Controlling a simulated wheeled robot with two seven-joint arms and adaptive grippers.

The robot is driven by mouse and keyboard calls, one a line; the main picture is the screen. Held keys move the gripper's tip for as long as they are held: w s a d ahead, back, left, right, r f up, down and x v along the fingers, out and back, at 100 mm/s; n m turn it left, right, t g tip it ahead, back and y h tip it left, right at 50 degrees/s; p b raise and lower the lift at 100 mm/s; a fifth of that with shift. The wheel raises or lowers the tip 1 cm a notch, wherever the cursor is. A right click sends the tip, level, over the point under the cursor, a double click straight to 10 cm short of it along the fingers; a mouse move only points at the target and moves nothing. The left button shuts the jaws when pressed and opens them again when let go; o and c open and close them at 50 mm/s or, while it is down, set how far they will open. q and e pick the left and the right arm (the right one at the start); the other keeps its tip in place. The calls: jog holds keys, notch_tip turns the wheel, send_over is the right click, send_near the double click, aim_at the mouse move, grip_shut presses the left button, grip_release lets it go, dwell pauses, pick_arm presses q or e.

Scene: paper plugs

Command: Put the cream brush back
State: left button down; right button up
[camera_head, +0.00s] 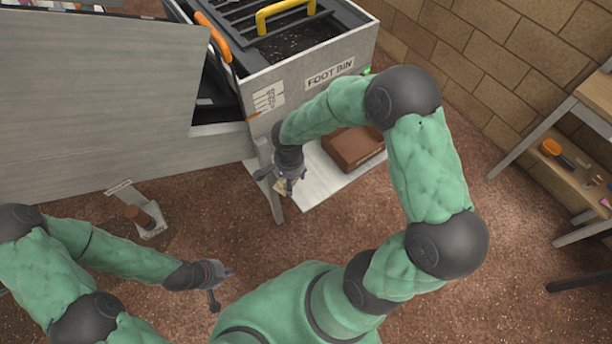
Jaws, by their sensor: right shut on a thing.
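My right gripper (286,185) is in the middle of the view, pointing down beside the front leg of the foot bin's stand. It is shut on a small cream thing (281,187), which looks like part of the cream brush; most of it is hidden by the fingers. My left gripper (222,286) is low in the view, left of my body, with its fingers spread and nothing seen between them.
The grey foot bin (312,75) has a yellow handle (284,14). A brown box (352,148) lies on the low pale shelf (325,187). A small stand (152,226) is on the brown floor at left. An orange-and-black brush (562,153) lies on the right-hand wooden shelf.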

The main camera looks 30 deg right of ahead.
jog(key=d, duration=0.1)
jog(key=w+d+f, duration=0.1)
jog(key=d+f, duration=0.1)
jog(key=shift+w+d+b, duration=0.25)
jog(key=shift+w+b, duration=0.1)
jog(key=shift+w, duration=0.05)
jog(key=b, duration=0.2)
send_over(306, 180)
notch_tip(306, 180, down, 5)
jog(key=shift+s+a, duration=0.1)
jog(key=shift+a, duration=0.05)
jog(key=shift+d+f, duration=0.2)
jog(key=shift+f, duration=0.1)
jog(key=shift+w+d+f+b, duration=0.15)
jog(key=shift+f+b, duration=0.5)
jog(key=shift+f, duration=0.9)
jog(key=shift+f, duration=0.1)
jog(key=o, duration=1)
